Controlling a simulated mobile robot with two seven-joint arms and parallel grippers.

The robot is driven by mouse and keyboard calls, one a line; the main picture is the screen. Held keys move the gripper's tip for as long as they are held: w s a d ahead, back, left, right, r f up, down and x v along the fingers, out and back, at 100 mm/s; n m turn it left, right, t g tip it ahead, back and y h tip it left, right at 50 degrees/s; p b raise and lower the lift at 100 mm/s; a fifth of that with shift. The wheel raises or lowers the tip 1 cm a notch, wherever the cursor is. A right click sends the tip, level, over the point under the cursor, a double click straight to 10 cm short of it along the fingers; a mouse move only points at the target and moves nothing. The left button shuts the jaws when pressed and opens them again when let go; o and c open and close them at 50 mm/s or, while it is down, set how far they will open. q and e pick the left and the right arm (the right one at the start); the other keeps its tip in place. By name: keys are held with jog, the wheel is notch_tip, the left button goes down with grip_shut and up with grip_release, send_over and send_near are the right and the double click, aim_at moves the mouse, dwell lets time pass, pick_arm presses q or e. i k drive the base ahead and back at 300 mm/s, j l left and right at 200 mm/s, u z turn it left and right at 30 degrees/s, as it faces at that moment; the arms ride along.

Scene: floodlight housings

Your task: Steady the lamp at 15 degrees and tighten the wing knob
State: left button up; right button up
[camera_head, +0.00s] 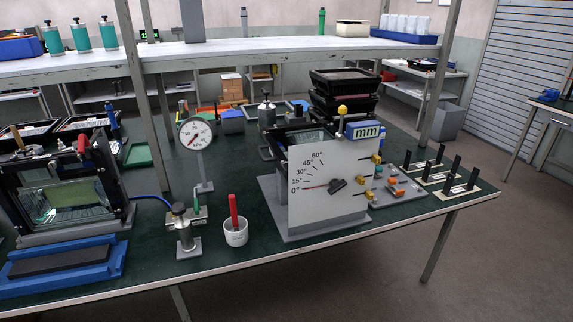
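A white angle plate (328,212) stands on a grey base on the green bench, marked from 0° to 60°. Its red pointer (316,187) lies almost level, by the 0° mark. A dark wing knob (338,185) is on the plate's face at the pointer's right end. The dark lamp housing (298,133) is behind the plate, mostly hidden by it. I cannot tell how tight the knob is. Neither of my grippers shows in the view.
A pressure gauge (195,134), a white cup (236,235) with a red-handled tool, and a glass-fronted housing (66,196) stand left of the plate. Small clamps (397,190) and black pegs (449,187) are to its right. A raised shelf (250,50) crosses behind.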

aim_at(335, 185)
jog(key=i+l+u, duration=0.1)
jog(key=i+l, duration=0.15)
jog(key=i+l+u, duration=0.15)
jog(key=i+l, duration=0.15)
jog(key=l, duration=0.2)
jog(key=i+l+u, duration=0.1)
jog(key=l, duration=0.35)
jog(key=i, duration=0.1)
